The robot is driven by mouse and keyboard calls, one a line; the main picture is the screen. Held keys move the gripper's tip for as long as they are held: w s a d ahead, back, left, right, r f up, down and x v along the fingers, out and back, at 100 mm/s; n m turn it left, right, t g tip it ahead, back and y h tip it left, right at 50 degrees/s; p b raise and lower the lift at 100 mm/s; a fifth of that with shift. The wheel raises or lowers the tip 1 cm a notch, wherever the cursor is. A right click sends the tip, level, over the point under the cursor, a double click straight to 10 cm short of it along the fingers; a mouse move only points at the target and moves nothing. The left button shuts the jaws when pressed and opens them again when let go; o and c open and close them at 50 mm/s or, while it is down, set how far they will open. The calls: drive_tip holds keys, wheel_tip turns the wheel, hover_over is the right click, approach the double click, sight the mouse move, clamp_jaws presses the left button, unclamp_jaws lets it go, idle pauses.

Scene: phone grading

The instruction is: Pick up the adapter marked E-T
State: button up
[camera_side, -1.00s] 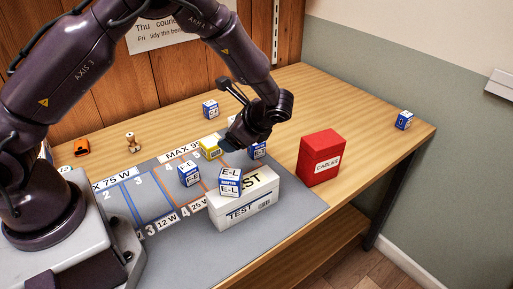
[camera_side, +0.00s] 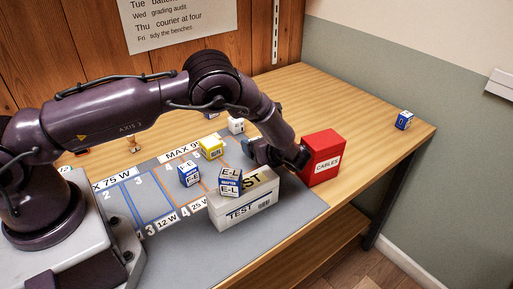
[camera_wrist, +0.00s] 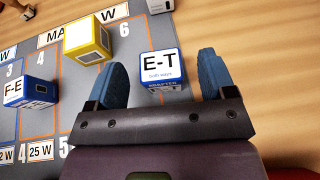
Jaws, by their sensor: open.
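The adapter marked E-T (camera_wrist: 159,62) is a white and blue cube in the wrist view, standing on the grey mat near its edge, label up. My gripper (camera_wrist: 163,70) is open with its two blue fingers on either side of the cube, with a gap on each side. Nothing is held. In the side view my gripper (camera_side: 257,152) is low over the mat behind the TEST box, and the E-T cube is hidden there.
The white TEST box (camera_side: 243,209) carries an E-L adapter (camera_side: 230,182). The red CABLES box (camera_side: 321,158) stands close to my wrist. An F-E adapter (camera_side: 190,174) and a yellow cube (camera_side: 211,148) are to the left; a white cube (camera_side: 236,126) is behind.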

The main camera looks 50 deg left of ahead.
drive_tip(key=shift+x, duration=1.6)
drive_tip(key=shift+f, duration=0.15)
drive_tip(key=shift+c, duration=0.2)
drive_tip(key=shift+d, duration=0.1)
drive_tip(key=c, duration=0.9)
drive_tip(key=shift+c, duration=0.3)
